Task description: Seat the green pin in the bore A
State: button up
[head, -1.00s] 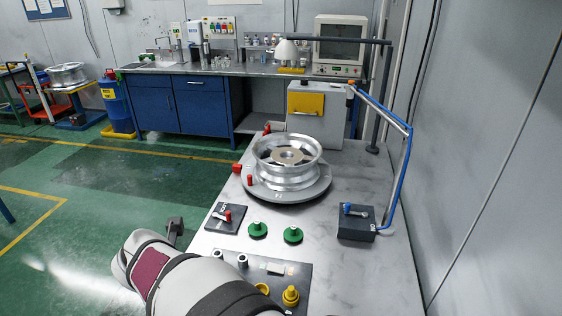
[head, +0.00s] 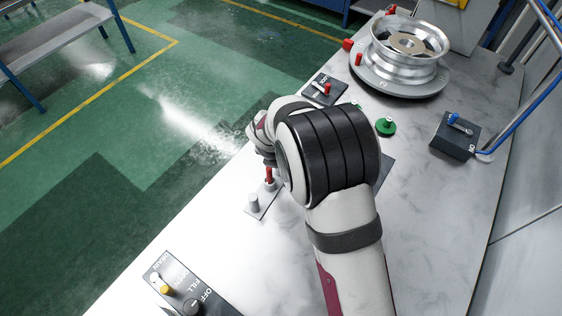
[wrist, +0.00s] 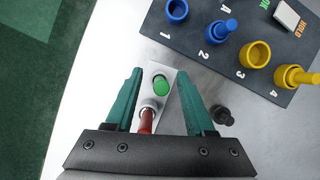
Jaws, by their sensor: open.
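In the wrist view, a green pin (wrist: 160,84) shows as a green cylinder on a small pale plate (wrist: 165,70) near the table edge. A red pin (wrist: 146,121) with a pale collar is beside it, nearer the gripper. My gripper (wrist: 160,75) is open, its teal fingers on either side of the green pin, apart from it. In the head view the red pin (head: 268,176) stands at the table's left edge, next to a grey post (head: 253,203). My arm hides the gripper and green pin there. I cannot make out a bore marked A.
A dark numbered panel (wrist: 222,55) with blue and yellow rings and pins lies at upper right, and a black knob (wrist: 222,115) right of the gripper. The wheel (head: 408,50), a green knob (head: 386,126) and a switch box (head: 455,136) stand farther back.

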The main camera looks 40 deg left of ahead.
grip_shut()
jog(key=shift+r, duration=0.1)
dwell(0.3)
